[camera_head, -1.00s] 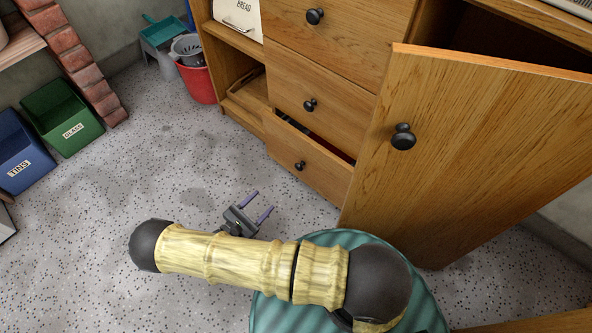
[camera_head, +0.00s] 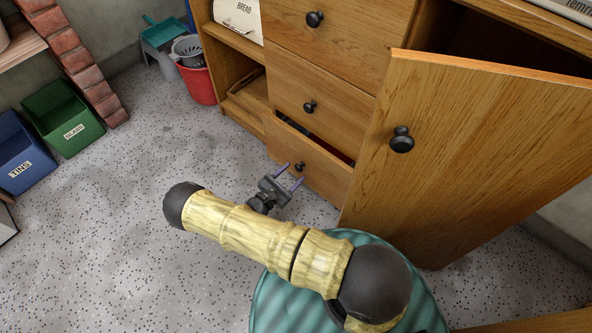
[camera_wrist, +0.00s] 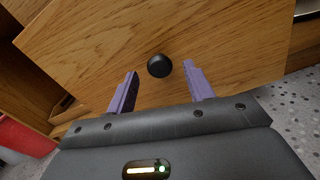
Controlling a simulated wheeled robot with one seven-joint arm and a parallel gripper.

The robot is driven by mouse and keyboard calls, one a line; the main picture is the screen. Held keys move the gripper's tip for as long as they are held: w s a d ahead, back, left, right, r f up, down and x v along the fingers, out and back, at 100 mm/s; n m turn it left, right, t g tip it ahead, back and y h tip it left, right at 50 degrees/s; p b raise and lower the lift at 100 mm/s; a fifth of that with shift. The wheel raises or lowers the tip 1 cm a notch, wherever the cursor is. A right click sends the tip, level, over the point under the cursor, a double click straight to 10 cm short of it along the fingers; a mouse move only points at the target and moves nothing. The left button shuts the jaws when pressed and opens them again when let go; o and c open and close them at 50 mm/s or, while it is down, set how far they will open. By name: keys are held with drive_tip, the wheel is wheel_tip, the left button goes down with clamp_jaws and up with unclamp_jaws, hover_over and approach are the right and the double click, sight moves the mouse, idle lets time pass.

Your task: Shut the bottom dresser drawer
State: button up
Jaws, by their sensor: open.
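The bottom dresser drawer (camera_head: 318,176) is wooden and stands partly pulled out, with a dark gap above its front. Its round black knob (camera_head: 300,167) is in the middle of the front. My gripper (camera_head: 291,174) is open and empty, its purple fingers pointing at the drawer front around the knob's position. In the wrist view, the drawer front (camera_wrist: 220,40) fills the upper part, and the knob (camera_wrist: 159,66) shows just beyond and between the two fingertips (camera_wrist: 162,74). I cannot tell whether the fingers touch the drawer.
A cabinet door (camera_head: 480,150) swings open to the right of the drawer, close to my arm. The drawer above (camera_head: 325,95) looks shut. A red bucket (camera_head: 198,84), green bin (camera_head: 62,115) and blue bin (camera_head: 20,150) stand at left. The speckled floor (camera_head: 140,190) between is clear.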

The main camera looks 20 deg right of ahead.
drive_tip(key=shift+x, duration=1.35)
